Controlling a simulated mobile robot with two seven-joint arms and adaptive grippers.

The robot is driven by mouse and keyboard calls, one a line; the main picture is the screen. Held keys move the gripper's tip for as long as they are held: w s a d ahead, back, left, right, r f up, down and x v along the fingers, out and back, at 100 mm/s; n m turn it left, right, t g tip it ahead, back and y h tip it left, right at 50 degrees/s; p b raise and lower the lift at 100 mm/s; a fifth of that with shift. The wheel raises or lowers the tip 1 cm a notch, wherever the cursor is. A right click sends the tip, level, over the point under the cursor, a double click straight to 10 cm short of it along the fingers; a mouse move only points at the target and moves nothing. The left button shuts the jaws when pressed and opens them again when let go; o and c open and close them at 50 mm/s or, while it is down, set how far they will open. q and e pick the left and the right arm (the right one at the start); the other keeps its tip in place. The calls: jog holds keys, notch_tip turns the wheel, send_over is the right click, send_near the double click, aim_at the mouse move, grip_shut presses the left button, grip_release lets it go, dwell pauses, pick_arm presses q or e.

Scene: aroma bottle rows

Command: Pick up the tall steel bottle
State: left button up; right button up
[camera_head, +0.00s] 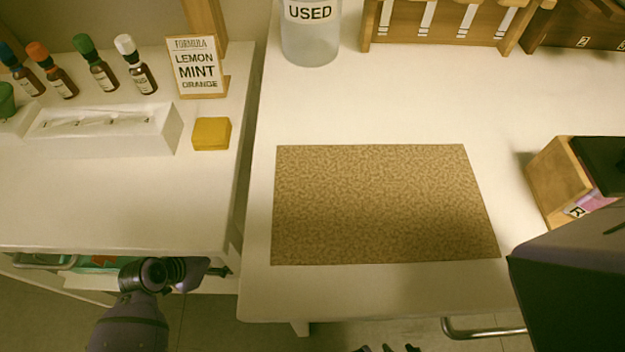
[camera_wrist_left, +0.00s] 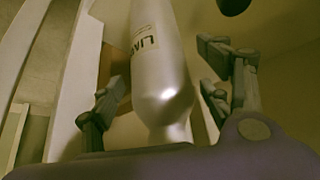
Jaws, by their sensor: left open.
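The tall steel bottle (camera_wrist_left: 158,60) shows in the left wrist view, pale and silvery, with dark lettering only partly readable. It lies between the two spread fingers of my left gripper (camera_wrist_left: 160,95), with gaps visible on both sides. My left arm also shows in the head view, where its gripper (camera_head: 192,272) is at the front edge of the left table, by an open drawer. I cannot make out the bottle in the head view. Dark tips at the bottom edge of the head view may be my right gripper (camera_head: 388,348); its state is unclear.
The open drawer (camera_head: 90,284) sits under the left table. On that table are several dropper bottles (camera_head: 103,68), a white numbered rack (camera_head: 105,130), a yellow block (camera_head: 212,133) and a formula sign (camera_head: 196,68). A brown mat (camera_head: 380,205) lies on the right table.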

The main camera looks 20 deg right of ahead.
pick_arm(q)
jog(key=shift+w+d+f, duration=0.2)
jog(key=shift+d+f, duration=0.05)
jog(key=shift+f, duration=0.3)
jog(key=shift+r, duration=0.1)
grip_shut()
